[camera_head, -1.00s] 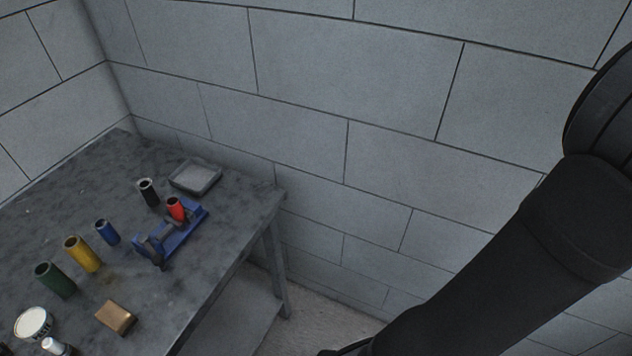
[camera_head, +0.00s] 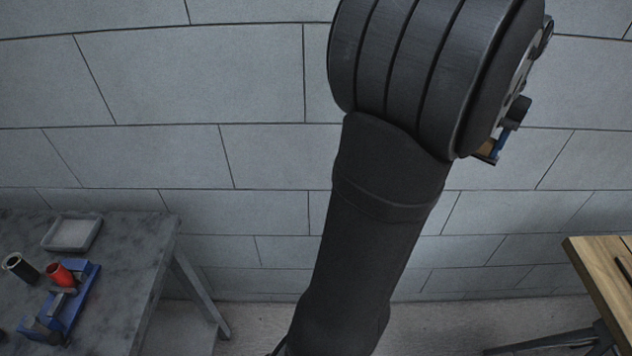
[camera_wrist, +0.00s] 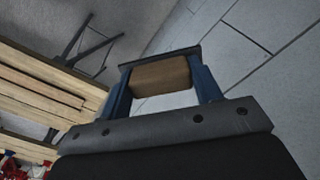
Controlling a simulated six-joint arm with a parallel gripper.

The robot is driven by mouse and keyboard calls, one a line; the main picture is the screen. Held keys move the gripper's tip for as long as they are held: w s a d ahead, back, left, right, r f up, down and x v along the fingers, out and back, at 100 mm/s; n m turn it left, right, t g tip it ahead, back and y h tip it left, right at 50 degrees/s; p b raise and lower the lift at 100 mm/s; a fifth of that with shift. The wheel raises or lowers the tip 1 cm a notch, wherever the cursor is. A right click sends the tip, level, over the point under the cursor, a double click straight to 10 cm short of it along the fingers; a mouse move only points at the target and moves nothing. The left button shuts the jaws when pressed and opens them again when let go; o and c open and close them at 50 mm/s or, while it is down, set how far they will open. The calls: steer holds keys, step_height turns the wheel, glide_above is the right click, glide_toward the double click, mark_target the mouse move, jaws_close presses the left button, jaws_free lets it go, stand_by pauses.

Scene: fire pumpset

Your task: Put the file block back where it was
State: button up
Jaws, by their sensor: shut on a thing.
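My gripper (camera_wrist: 160,82) is shut on a brown wooden block, which I take for the file block (camera_wrist: 162,77). In the wrist view the block lies crosswise between the two blue fingers, with a dark bar along its far side. In the head view a small part of the block (camera_head: 486,148) and of my gripper (camera_head: 497,152) shows past my wrist, up in the air before the wall. Most of the gripper is hidden by my arm there.
A wooden bench (camera_head: 592,262) stands at the right edge; a dark, thin thing lies on it. At left a grey table (camera_head: 130,262) holds a grey tray (camera_head: 72,234), a black cylinder (camera_head: 20,267), a red cylinder (camera_head: 60,274) and a blue vise (camera_head: 75,306). Floor lies between them.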

steer(key=a+f+n, duration=0.3)
steer(key=a+f, duration=0.1)
steer(key=a, duration=0.7)
steer(key=s+a+f+n, duration=0.1)
steer(key=a+f+n, duration=0.2)
steer(key=a, duration=0.8)
steer(key=a+f+n, duration=0.3)
steer(key=a+f, duration=0.1)
steer(key=a, duration=0.7)
steer(key=a+f+n, duration=0.2)
steer(key=a+n, duration=1.5)
steer(key=a, duration=2.1)
steer(key=s+a+f, duration=0.1)
steer(key=a+f, duration=0.1)
steer(key=a, duration=0.1)
steer(key=s+a+f, duration=0.1)
steer(key=a+f, duration=0.1)
steer(key=a, duration=0.1)
steer(key=s+a+f, duration=0.2)
steer(key=a, duration=0.1)
steer(key=shift+a+f, duration=0.15)
steer(key=shift+a, duration=0.25)
steer(key=shift+s+a+f, duration=0.2)
steer(key=shift+a+f, duration=0.1)
steer(key=shift+f, duration=1.85)
